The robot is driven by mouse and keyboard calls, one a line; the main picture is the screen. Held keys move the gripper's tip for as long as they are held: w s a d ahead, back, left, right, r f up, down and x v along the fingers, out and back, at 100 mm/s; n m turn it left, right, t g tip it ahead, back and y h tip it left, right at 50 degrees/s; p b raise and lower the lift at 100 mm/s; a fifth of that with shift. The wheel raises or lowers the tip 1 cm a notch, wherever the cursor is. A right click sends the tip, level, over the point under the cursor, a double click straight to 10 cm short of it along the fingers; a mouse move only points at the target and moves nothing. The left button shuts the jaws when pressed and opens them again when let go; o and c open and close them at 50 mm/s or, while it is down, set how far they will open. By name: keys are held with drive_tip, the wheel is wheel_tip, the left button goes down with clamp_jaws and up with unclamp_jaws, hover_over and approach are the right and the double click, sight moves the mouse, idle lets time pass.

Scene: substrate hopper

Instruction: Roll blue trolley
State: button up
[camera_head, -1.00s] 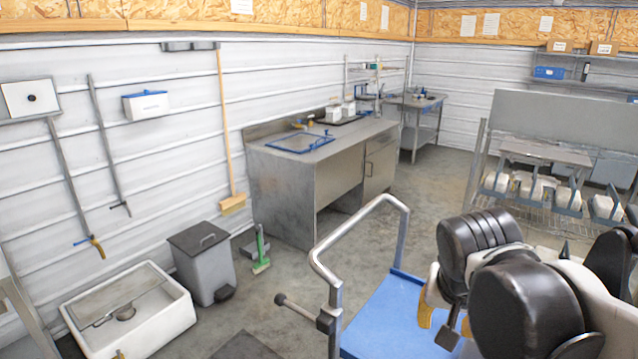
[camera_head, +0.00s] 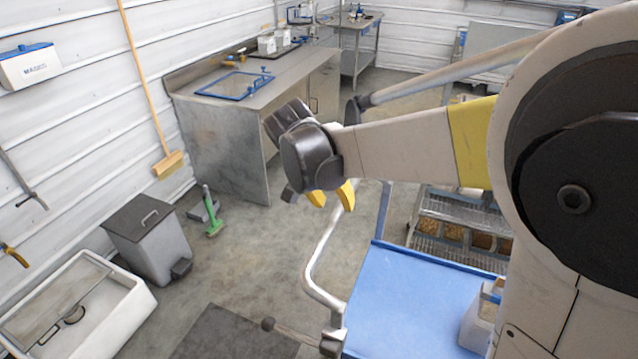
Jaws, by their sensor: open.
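The blue trolley (camera_head: 405,296) stands at the lower middle in the head view, with a flat blue deck and a grey tubular push handle (camera_head: 318,262) on its left side. A knobbed rod (camera_head: 290,332) sticks out to the left from a clamp at the handle's foot. My gripper (camera_head: 331,197) is open, with its yellow fingertips pointing down near the top of the handle. I cannot tell whether it touches the handle. My arm hides the trolley's right side and part of the handle's top.
A pale box (camera_head: 478,322) sits on the deck's right part. A dark mat (camera_head: 232,335) lies left of the trolley. A grey pedal bin (camera_head: 150,240), a white sink (camera_head: 75,310) and a metal counter (camera_head: 225,150) line the wall. The floor between them is mostly clear.

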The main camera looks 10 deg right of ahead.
sight(338, 208)
drive_tip(key=x, duration=0.4)
drive_tip(key=shift+b, duration=0.3)
clamp_jaws()
